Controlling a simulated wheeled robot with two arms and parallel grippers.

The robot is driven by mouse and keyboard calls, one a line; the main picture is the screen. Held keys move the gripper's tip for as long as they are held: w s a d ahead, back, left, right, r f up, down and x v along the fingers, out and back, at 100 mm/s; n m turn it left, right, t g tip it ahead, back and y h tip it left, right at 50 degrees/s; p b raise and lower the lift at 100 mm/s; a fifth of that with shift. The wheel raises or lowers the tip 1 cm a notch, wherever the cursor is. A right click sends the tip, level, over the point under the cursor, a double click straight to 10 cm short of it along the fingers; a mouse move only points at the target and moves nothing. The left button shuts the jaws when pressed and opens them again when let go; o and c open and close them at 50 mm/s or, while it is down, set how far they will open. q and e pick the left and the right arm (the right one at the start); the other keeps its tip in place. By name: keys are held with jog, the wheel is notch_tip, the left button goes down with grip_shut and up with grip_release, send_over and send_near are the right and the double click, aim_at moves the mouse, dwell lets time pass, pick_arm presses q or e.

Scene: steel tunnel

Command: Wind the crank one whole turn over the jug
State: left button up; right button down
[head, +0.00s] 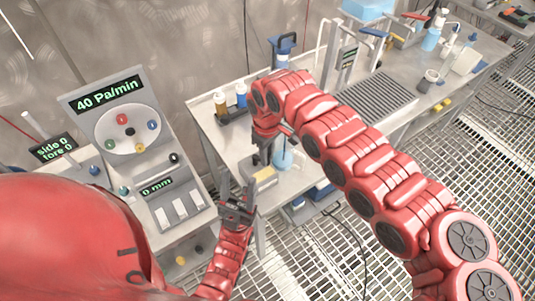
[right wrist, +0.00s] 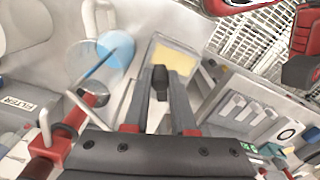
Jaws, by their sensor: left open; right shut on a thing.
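My right gripper (right wrist: 160,88) is shut on the black crank knob (right wrist: 160,82), seen between its fingers in the right wrist view. The rest of the crank is mostly hidden behind the gripper. In the head view my right gripper (head: 263,155) is over the near left part of the steel bench, partly hidden by its own wrist. The jug, with pale blue contents, stands just right of it in the head view (head: 284,160) and at upper left in the right wrist view (right wrist: 114,50). My left gripper (head: 238,196) is open and empty, in front of the bench beside the control panel.
The control panel (head: 128,95) reads "40 Pa/min" and "0 mm". A tray with a yellow pad (right wrist: 174,58) lies near the jug. Small bottles (head: 241,95) stand at the bench's back left. A ribbed drainer (head: 375,102) and lab ware fill the right. Grating floor lies in front.

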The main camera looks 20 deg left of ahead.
jog(key=c, duration=1)
grip_release()
jog(key=shift+r, duration=0.1)
jog(key=shift+r, duration=0.3)
notch_tip(320, 180, up, 7)
jog(key=b, duration=0.2)
jog(key=shift+a+r+b, duration=0.1)
jog(key=shift+b, duration=0.25)
notch_tip(320, 180, up, 9)
jog(key=shift+r, duration=0.2)
